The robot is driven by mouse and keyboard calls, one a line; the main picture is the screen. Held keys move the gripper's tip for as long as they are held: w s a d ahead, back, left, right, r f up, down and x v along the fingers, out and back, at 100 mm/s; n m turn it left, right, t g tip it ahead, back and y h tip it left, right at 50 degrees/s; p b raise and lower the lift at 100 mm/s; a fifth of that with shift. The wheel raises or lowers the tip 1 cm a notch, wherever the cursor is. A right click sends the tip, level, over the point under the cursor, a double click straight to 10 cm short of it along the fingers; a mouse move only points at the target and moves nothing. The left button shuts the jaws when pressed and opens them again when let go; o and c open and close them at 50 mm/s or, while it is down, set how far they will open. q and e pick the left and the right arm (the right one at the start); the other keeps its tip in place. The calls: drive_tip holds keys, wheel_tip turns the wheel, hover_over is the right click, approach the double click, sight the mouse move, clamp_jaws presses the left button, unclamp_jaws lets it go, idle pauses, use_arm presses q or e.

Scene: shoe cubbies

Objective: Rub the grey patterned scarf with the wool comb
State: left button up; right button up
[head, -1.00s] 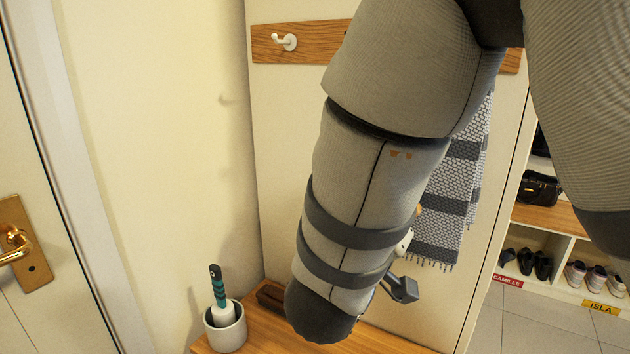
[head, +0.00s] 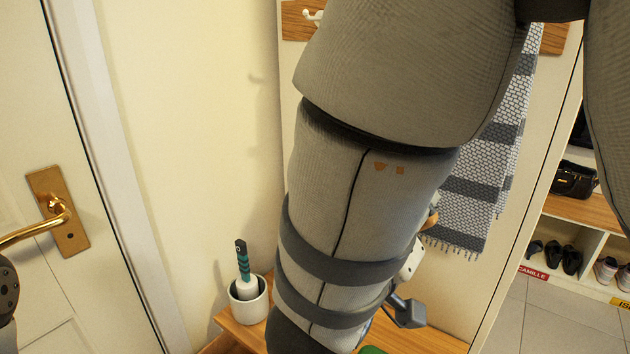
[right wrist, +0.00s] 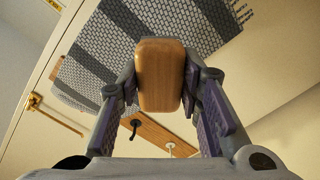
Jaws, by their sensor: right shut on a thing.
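The grey patterned scarf (head: 478,187) hangs on the wall panel behind my right arm in the head view, with dark grey bands and a fringed lower edge. My arm covers part of it. In the right wrist view it (right wrist: 100,52) hangs beyond the fingers. My right gripper (right wrist: 160,84) is shut on the wool comb (right wrist: 160,62), whose rounded wooden back faces the camera. The comb overlaps the scarf in that view; I cannot tell whether they touch. My right gripper is mostly hidden behind my forearm in the head view. My left gripper's fingers are not in view.
A white cup (head: 248,306) with a teal-handled brush (head: 243,268) stands on a wooden bench (head: 400,338). A white hook (head: 313,18) is on the wall rail. A door with a brass handle (head: 50,215) is at left. Shoe cubbies with a black bag (head: 573,180) are at right.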

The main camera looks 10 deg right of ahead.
drive_tip(key=v, duration=0.3)
drive_tip(key=shift+r, duration=0.25)
idle(0.4)
